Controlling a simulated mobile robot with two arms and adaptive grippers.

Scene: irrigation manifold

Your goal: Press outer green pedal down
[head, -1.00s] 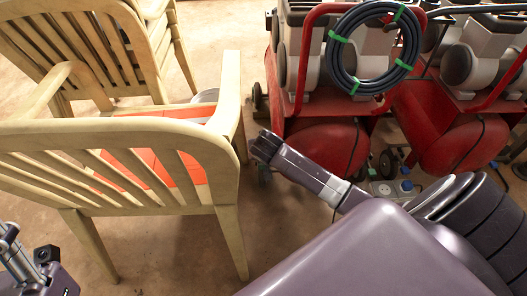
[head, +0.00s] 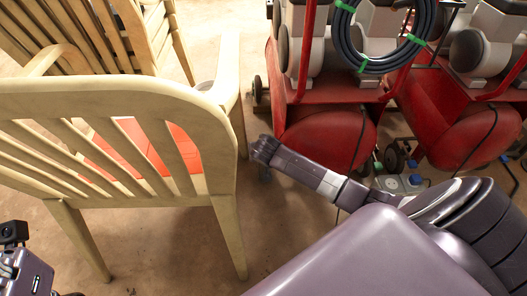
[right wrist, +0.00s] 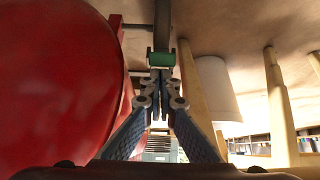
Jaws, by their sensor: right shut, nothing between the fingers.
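A small green pedal (right wrist: 161,59) shows in the right wrist view, at the end of a dark bar by the red tank (right wrist: 62,90). My right gripper (right wrist: 161,84) is shut and empty. Its fingertips point at the green pedal and look very close to it; I cannot tell whether they touch. In the head view the end of my right arm (head: 264,150) is between the wooden chair and the red compressor (head: 325,135), and its fingers are not made out. My left gripper (head: 22,272) is only partly in view at the lower left corner, with its fingers not visible.
A pale wooden chair (head: 226,160) with an orange seat cushion stands just left of my right arm. A second red compressor (head: 455,130) stands at the right, with a power strip (head: 393,183) on the floor. A coiled hose hangs above. Bare floor shows between chair and compressor.

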